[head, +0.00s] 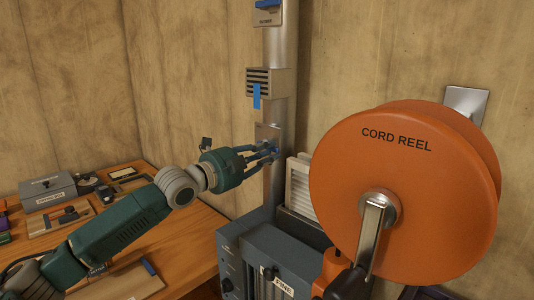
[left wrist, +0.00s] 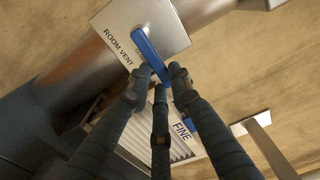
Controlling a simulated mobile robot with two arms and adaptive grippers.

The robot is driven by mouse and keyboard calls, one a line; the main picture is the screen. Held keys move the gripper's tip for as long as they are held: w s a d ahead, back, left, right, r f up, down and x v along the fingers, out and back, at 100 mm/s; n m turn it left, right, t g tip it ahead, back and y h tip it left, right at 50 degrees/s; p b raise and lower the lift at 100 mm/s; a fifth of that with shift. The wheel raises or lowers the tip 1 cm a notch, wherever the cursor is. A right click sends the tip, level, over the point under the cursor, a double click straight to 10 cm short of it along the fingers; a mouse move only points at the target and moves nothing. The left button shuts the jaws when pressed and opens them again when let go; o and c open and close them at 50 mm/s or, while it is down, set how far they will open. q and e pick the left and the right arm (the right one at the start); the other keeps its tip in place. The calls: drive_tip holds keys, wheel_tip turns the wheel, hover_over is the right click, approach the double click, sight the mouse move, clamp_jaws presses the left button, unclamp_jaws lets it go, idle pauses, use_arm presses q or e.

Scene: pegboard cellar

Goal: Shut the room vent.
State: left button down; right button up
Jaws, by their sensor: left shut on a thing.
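The room vent's blue lever (left wrist: 149,48) sits on a pale plate (left wrist: 118,22) lettered "ROOM VENT" in the left wrist view. In the head view this plate (head: 266,131) is on the upright metal duct, partly hidden by my fingers. My left gripper (head: 272,151) reaches the duct from the left. In the left wrist view its dark fingers (left wrist: 158,80) are closed around the lever's near end, which they partly hide. The lever slants across the plate. A louvred grille (head: 265,76) with a blue ribbon (head: 256,96) hanging from it is higher on the duct. My right gripper is not in view.
A large orange cord reel (head: 400,190) with a crank stands close at the right. A blue-grey machine (head: 255,255) with a "FINE" label is below. A second plate with a blue lever (head: 268,4) is above. A wooden bench (head: 190,225) with boxes and tools is at the left.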

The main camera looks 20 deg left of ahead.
use_arm(q)
drive_tip(key=shift+f, duration=0.2)
drive_tip(key=c, duration=1.5)
unclamp_jaws()
drive_tip(key=shift+r, duration=0.1)
drive_tip(key=shift+c, duration=0.2)
drive_tip(key=v, duration=0.7)
drive_tip(key=shift+s, duration=0.25)
drive_tip(key=shift+a, duration=0.1)
